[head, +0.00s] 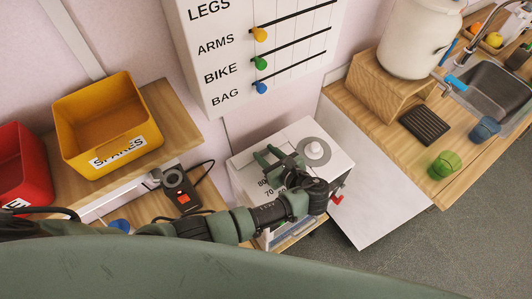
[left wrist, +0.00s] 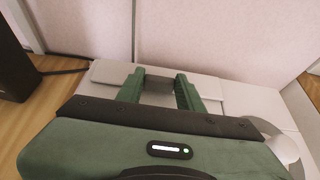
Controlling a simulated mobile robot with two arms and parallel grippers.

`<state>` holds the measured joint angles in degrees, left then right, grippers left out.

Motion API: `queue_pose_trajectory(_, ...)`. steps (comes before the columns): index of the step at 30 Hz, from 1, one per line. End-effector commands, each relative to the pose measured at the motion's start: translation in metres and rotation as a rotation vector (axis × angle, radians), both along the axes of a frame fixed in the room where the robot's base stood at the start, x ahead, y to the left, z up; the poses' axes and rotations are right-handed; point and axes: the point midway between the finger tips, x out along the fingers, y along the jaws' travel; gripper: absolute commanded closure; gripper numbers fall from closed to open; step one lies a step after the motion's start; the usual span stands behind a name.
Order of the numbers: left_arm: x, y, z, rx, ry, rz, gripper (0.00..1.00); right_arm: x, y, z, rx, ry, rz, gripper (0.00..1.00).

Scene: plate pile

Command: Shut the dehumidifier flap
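The dehumidifier (head: 335,165) is a white box in the middle of the head view, with a grey ring and white knob on top and printed numbers along its near edge. Its pale top (left wrist: 235,100) also shows in the left wrist view. My left gripper (head: 273,155) is over the top's back left part, its fingers apart. In the left wrist view the open fingers (left wrist: 159,88) point at the back of the top, with a dark grey patch between them. A pale raised strip lies by the fingertips; I cannot tell whether it is the flap. My right gripper is out of view.
A yellow bin (head: 100,120) and a red bin (head: 22,165) stand at left. A black switch box (head: 181,190) with a cable lies near the dehumidifier. A white board (head: 375,185) and the sink counter are at right. The wall is close behind.

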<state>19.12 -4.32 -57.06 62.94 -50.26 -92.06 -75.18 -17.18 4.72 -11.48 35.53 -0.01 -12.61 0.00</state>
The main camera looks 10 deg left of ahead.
Motion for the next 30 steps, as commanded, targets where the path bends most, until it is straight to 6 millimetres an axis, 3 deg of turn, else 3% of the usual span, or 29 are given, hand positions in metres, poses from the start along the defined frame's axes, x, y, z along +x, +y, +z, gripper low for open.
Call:
queue_pose_trajectory(1,0.0,0.0,0.0,0.0,0.001,0.0,0.5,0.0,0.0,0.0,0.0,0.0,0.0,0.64)
queue_pose_trajectory(2,0.0,0.0,0.0,0.0,0.001,0.0,0.42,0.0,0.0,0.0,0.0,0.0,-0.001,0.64)
queue_pose_trajectory(14,-0.004,-0.004,0.001,-0.002,0.002,-0.002,0.42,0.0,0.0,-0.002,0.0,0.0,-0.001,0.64)
queue_pose_trajectory(24,-0.039,-0.04,0.022,-0.003,0.002,-0.002,0.42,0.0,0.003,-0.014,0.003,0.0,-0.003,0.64)
queue_pose_trajectory(30,-0.049,-0.05,0.031,-0.001,0.002,-0.001,0.42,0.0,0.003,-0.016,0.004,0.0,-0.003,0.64)
